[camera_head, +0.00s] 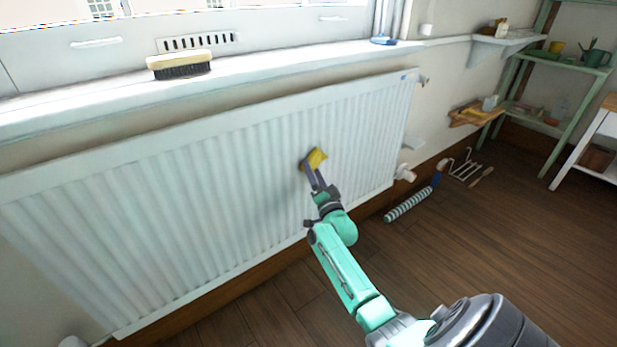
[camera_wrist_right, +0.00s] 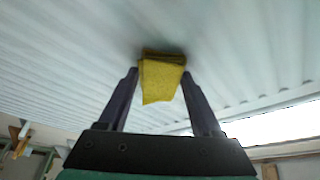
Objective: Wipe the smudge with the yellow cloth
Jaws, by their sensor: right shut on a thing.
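The yellow cloth (camera_head: 317,158) is at the front of the white radiator (camera_head: 150,215), right of its middle in the head view. My right gripper (camera_head: 308,164) is shut on the cloth and reaches up to the radiator. In the right wrist view the cloth (camera_wrist_right: 161,80) is folded between the two fingertips of the right gripper (camera_wrist_right: 160,84), and its far end appears to meet the ribbed panel. A dark patch, smudge or shadow, shows around the cloth's far edge there; I cannot tell which. My left gripper is not in view.
A scrubbing brush (camera_head: 180,65) lies on the window sill (camera_head: 260,66) above the radiator. A striped roller (camera_head: 408,205) and a wire rack (camera_head: 462,166) are on the floor to the right. A green shelf (camera_head: 563,130) stands at the far right. The floor between is clear.

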